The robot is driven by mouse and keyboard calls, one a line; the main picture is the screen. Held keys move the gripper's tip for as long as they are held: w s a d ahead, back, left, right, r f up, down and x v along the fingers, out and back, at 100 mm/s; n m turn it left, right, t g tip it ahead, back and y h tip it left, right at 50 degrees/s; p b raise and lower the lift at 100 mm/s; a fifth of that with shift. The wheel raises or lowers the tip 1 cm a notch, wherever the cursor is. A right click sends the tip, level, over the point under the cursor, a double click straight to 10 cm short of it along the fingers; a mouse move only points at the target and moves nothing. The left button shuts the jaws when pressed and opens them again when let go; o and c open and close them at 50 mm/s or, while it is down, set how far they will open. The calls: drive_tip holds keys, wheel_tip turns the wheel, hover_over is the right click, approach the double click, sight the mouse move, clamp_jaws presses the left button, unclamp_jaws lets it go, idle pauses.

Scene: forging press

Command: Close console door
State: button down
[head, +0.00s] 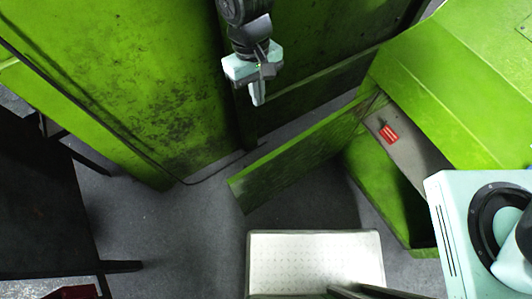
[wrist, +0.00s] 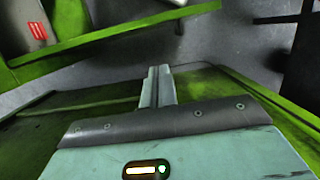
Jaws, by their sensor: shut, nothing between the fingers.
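The green console (head: 440,75) stands at the right in the head view, with its front open. Its door (head: 300,152) is a flat green panel, swung wide open, reaching out to the left from the hinge side. The door's top edge also crosses the upper part of the wrist view (wrist: 110,33). My gripper (head: 258,101) is shut and empty, fingers together, at the upper middle of the head view. It appears to be on the far side of the door, by the large green press panels, apart from the door. The fingertips show in the wrist view (wrist: 160,72).
A red item (head: 388,133) lies on a grey shelf inside the console. Tall green press panels (head: 120,80) stand behind and left. A dark table (head: 40,200) is at the left. A pale platform (head: 315,262) is on the floor in front. Grey floor left of the door is clear.

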drive_tip(key=d+x, duration=0.1)
drive_tip(key=x, duration=1.8)
drive_tip(key=shift+s+h, duration=0.3)
drive_tip(key=shift+h, duration=0.1)
